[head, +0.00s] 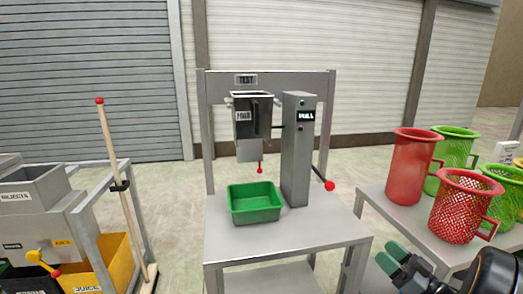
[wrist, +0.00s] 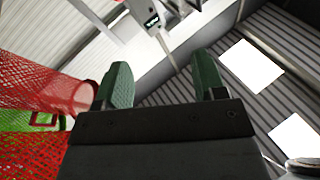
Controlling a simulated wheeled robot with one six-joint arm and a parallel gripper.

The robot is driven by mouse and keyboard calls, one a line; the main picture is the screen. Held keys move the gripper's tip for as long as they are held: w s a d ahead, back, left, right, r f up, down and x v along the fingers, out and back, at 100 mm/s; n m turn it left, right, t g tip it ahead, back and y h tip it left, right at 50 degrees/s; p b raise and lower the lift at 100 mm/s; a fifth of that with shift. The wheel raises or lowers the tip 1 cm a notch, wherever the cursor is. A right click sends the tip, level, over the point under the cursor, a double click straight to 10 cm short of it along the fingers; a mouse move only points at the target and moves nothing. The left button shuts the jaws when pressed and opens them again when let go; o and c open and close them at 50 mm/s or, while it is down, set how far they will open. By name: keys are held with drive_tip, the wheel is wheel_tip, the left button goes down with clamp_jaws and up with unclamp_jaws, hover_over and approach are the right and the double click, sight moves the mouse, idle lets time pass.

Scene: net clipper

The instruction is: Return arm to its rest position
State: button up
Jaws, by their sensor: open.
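My gripper (head: 390,260) is at the lower right of the head view, in front of the right-hand table. Its green-padded fingers stand apart with nothing between them. In the wrist view my gripper (wrist: 162,85) is also open and empty, tilted so that the wall and ceiling lights show beyond it. Part of my dark arm shows at the lower right corner of the head view.
A test stand with a grey hopper (head: 252,115) and a green tray (head: 254,203) is in the middle. Red and green baskets, including a red mesh one (head: 462,207), stand on the right table close to my gripper. A red-tipped pole (head: 121,185) leans at left by the reject machine (head: 40,215).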

drive_tip(key=w+d+f+m+g+h+p, duration=0.1)
drive_tip(key=w+d+f+m+g+h, duration=0.15)
drive_tip(key=d+f+h, duration=0.4)
drive_tip(key=w+d+f+m+g+h, duration=0.1)
drive_tip(key=w+d+f+m+h, duration=0.2)
drive_tip(key=h, duration=0.6)
drive_tip(key=s+a+r+m+g+p, duration=0.3)
drive_tip(key=s+a+r+g+p, duration=0.8)
drive_tip(key=s+a, duration=0.45)
drive_tip(key=s+a+r+n+y+p, duration=0.2)
drive_tip(key=a+r+n+p, duration=0.1)
drive_tip(key=a+r, duration=0.7)
drive_tip(key=shift+a+r+t+p, duration=0.2)
drive_tip(key=shift+a+t+p, duration=0.05)
drive_tip(key=shift+t+p, duration=0.2)
drive_tip(key=shift+c, duration=0.5)
